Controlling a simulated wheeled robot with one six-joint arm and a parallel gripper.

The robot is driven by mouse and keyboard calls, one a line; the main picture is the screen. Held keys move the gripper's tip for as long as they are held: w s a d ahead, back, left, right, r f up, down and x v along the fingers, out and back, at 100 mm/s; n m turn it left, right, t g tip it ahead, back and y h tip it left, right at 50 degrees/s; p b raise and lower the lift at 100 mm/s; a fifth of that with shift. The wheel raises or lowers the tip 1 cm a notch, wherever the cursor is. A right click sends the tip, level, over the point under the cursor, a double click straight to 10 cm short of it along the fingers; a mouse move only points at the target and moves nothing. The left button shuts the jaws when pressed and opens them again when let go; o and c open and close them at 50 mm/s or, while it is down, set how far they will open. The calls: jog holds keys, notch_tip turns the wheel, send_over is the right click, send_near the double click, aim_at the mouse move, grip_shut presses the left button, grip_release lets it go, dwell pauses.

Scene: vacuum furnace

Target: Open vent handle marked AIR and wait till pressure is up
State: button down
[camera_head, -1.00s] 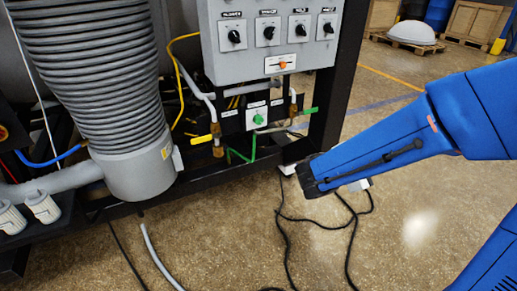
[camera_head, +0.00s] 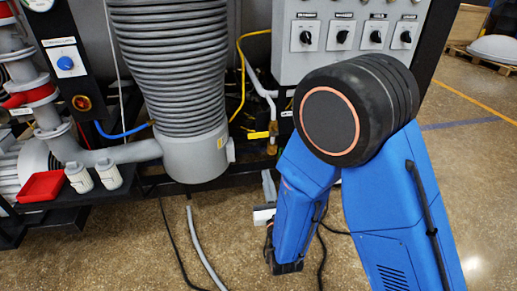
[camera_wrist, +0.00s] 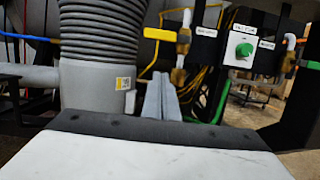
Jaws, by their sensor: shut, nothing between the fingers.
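A vent valve with a yellow handle (camera_head: 259,135) shows left of my arm in the head view. In the wrist view the yellow handle (camera_wrist: 160,34) is ahead of and just above my fingers, apart from them. A second valve with a green handle (camera_wrist: 310,65) is at the right edge of the wrist view; my arm hides it in the head view. Small white labels sit beside both valves, but I cannot read which says AIR. My gripper (camera_wrist: 160,92) is shut and empty, low in front of the yellow-handled valve; it also shows in the head view (camera_head: 268,185).
A green knob (camera_wrist: 244,50) on a white plate sits between the valves. A grey panel with switches (camera_head: 350,35) is above. A ribbed grey column (camera_head: 170,75) stands left. A gauge (camera_head: 40,3) is cut off at top left. Hoses and cables lie on the floor.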

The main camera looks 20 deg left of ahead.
aim_at(263, 135)
jog(key=shift+s+a+f+y, duration=0.25)
jog(key=shift+s+a+y, duration=0.1)
jog(key=shift+a, duration=0.1)
jog(key=w+a+r, duration=0.5)
jog(key=w+r, duration=0.1)
jog(key=w, duration=0.2)
jog(key=shift+w+r, duration=0.2)
jog(key=shift+r, duration=0.05)
jog(key=shift+s+a, duration=0.1)
dwell(0.6)
